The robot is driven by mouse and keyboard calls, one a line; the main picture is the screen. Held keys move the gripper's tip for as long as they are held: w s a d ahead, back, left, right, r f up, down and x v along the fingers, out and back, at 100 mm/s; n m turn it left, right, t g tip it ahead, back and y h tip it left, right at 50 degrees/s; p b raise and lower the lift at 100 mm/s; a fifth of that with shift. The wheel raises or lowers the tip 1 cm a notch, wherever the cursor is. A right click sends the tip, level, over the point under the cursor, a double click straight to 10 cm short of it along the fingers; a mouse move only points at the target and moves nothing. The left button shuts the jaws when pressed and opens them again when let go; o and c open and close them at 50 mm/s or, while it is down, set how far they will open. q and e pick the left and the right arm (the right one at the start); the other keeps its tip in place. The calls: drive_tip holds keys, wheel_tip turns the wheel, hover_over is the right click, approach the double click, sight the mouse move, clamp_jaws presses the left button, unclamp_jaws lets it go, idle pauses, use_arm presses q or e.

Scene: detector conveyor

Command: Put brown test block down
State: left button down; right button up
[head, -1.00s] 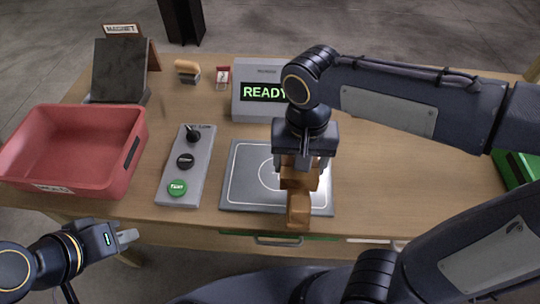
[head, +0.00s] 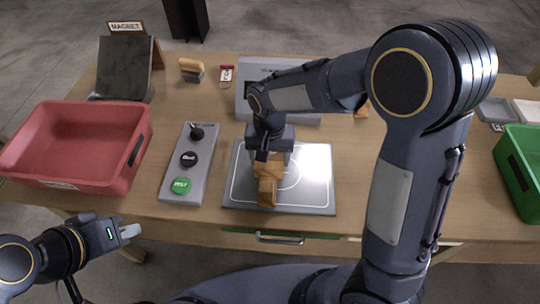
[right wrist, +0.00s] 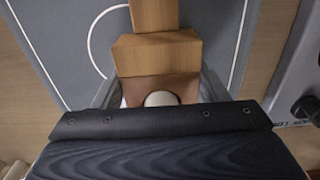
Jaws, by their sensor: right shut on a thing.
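The brown test block (head: 267,190) is a stepped wooden piece held over the grey plate with a white circle (head: 315,208). It also shows in the right wrist view (right wrist: 155,52), above the plate's markings. My right gripper (head: 270,160) is shut on the block's upper part, pointing down. Whether the block's underside touches the plate cannot be told. My left gripper (head: 128,231) is empty, off the table's front left edge; its finger gap is unclear.
A control box (head: 203,160) with a lever and black and green buttons stands left of the plate. A red bin (head: 70,178) is farther left, a green bin (head: 520,165) far right. The detector box (head: 245,95) stands behind, partly hidden by my arm.

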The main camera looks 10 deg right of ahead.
drive_tip(key=shift+f, duration=0.15)
drive_tip(key=o, duration=1.2)
wheel_tip(320, 180, up, 12)
drive_tip(key=s+d+t+y, duration=0.1)
drive_tip(key=s+d+t, duration=0.1)
drive_tip(key=s+d, duration=0.2)
drive_tip(key=s+d+n+t+y, duration=0.1)
drive_tip(key=s+d+t, duration=0.1)
drive_tip(key=s, duration=0.6)
drive_tip(key=s+d+t+y, duration=0.1)
drive_tip(key=s+d, duration=0.4)
drive_tip(key=s, duration=0.1)
drive_tip(key=shift+s+d+f+n+t+y, duration=0.1)
drive_tip(key=shift+s+d+n+t+y, duration=0.2)
drive_tip(key=shift+d+t+y, duration=0.1)
